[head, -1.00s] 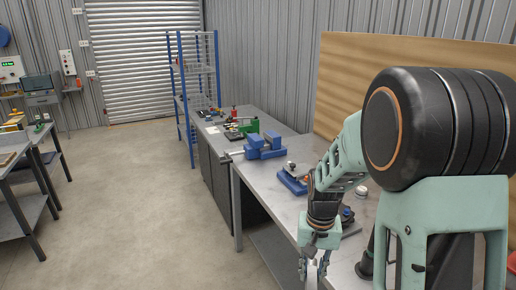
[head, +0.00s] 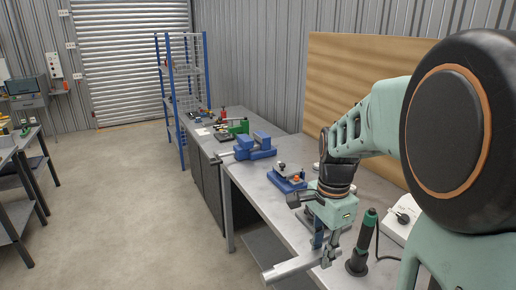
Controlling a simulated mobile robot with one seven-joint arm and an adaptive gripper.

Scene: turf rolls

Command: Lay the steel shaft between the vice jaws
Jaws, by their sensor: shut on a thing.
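My gripper (head: 325,245) is at the lower middle of the head view, over the near part of the bench, pointing down. It is shut on the steel shaft (head: 288,269), a thick grey bar that lies roughly level and sticks out to the left past the bench's front edge. The fingers and arm partly hide the shaft's right part. The blue vice (head: 254,150) stands on the bench farther back and left, well apart from my gripper. Its jaws are small in the view, and I see no shaft between them.
A green-handled tool (head: 362,243) stands upright right of my gripper, near a white box (head: 401,216). Floor left of the bench is clear.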

